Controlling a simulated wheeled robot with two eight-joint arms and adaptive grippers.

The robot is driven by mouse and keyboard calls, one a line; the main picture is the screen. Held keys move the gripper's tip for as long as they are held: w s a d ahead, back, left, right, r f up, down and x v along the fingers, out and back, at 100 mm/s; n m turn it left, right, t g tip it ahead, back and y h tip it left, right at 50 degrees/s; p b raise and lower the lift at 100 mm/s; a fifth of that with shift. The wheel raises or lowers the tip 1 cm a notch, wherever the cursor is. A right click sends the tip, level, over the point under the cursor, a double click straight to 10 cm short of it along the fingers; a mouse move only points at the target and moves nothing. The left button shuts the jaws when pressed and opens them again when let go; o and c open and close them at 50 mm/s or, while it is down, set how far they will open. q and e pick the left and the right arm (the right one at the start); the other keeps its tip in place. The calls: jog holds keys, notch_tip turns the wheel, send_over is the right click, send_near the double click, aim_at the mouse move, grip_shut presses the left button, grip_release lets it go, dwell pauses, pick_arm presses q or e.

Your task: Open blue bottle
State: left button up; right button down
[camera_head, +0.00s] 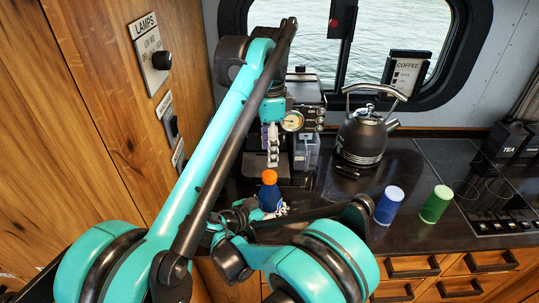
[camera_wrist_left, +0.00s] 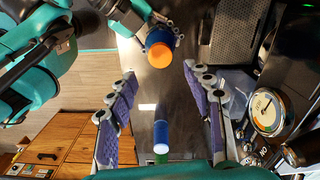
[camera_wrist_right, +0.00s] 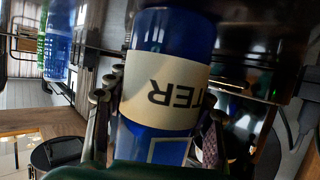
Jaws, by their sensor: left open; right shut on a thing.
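The blue bottle (camera_head: 268,200) with its orange cap (camera_head: 269,177) stands upright at the counter's front left. In the left wrist view the orange cap (camera_wrist_left: 160,53) faces up, beyond my open fingers. My right gripper (camera_wrist_right: 158,125) is shut around the bottle's body; the right wrist view shows its blue side and a cream label (camera_wrist_right: 165,90) with part of a word. My left gripper (camera_head: 272,160) is open and empty above the bottle, pointing down. In the left wrist view its purple-padded fingers (camera_wrist_left: 160,78) are spread, and the cap is not between them.
A coffee machine (camera_head: 306,90) stands behind the bottle, with a dark kettle (camera_head: 363,140) to its right. A blue cup (camera_head: 389,205) and a green cup (camera_head: 436,204) stand right of my right arm. A wooden wall (camera_head: 90,110) bounds the left.

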aim_at(269, 175)
pick_arm(q)
jog(key=m, duration=0.4)
jog(key=shift+m, duration=0.4)
jog(key=m, duration=0.6)
jog(key=shift+m, duration=0.3)
jog(key=shift+f, duration=4)
